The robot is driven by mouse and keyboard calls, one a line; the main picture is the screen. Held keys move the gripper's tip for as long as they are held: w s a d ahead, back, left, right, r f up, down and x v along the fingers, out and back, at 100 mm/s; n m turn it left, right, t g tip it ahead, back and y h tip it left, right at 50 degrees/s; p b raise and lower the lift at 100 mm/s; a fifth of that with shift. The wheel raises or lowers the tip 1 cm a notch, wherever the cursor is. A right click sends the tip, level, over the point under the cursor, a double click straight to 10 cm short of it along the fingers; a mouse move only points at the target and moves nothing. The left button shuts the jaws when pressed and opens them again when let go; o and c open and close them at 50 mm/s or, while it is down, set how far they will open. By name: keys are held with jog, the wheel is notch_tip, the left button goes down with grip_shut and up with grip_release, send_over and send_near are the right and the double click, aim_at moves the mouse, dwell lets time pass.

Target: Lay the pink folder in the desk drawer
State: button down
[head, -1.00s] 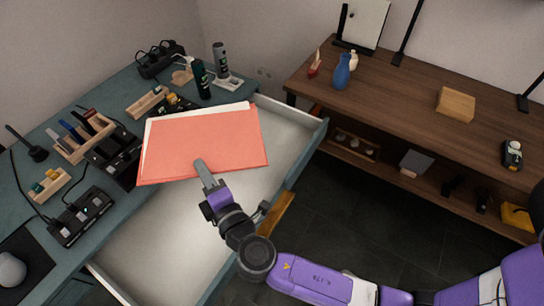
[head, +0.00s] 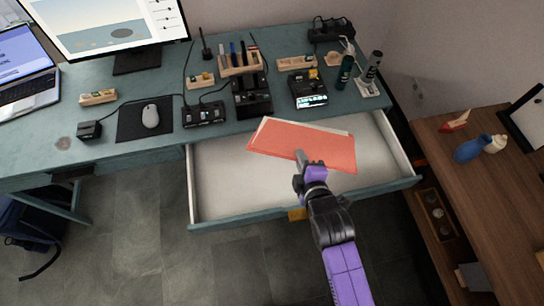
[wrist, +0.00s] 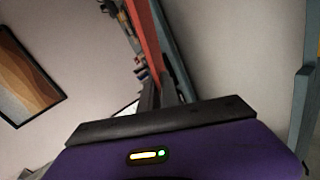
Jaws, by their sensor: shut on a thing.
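The pink folder (head: 318,150), with white paper showing at its top edge, is held flat-looking over the right part of the open desk drawer. My gripper (head: 300,158) is shut on the folder's near edge. In the wrist view the folder (wrist: 146,40) is seen nearly edge-on, running away from the fingers (wrist: 160,92). The desk drawer (head: 230,185) is pulled out, pale inside, and its visible floor is bare. The folder hides part of the drawer's back right. I cannot tell the exact height of the folder above the drawer.
The blue-green desk (head: 160,80) holds a mouse (head: 150,116), a laptop (head: 25,75), a monitor, chargers, pen holders and dark bottles (head: 345,72) behind the drawer. A wooden shelf unit (head: 440,130) with a blue vase (head: 470,149) stands at the right. Floor is clear in front.

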jog(key=s+a+r+n+g+y, duration=0.2)
jog(key=s+a+n+g+y, duration=0.1)
jog(key=a, duration=0.5)
jog(key=shift+r+n+g+y+p, duration=0.3)
jog(key=shift+n+g+y, duration=0.3)
jog(key=shift+n+g, duration=0.3)
jog(key=shift+s, duration=0.2)
jog(key=w+a+f+b, duration=0.1)
jog(key=w+f+b, duration=0.3)
jog(key=f+b, duration=0.8)
jog(key=shift+w+a+f+b, duration=0.2)
jog(key=shift+w+b, duration=0.2)
jog(key=shift+b, duration=0.75)
jog(key=c, duration=1.5)
grip_release()
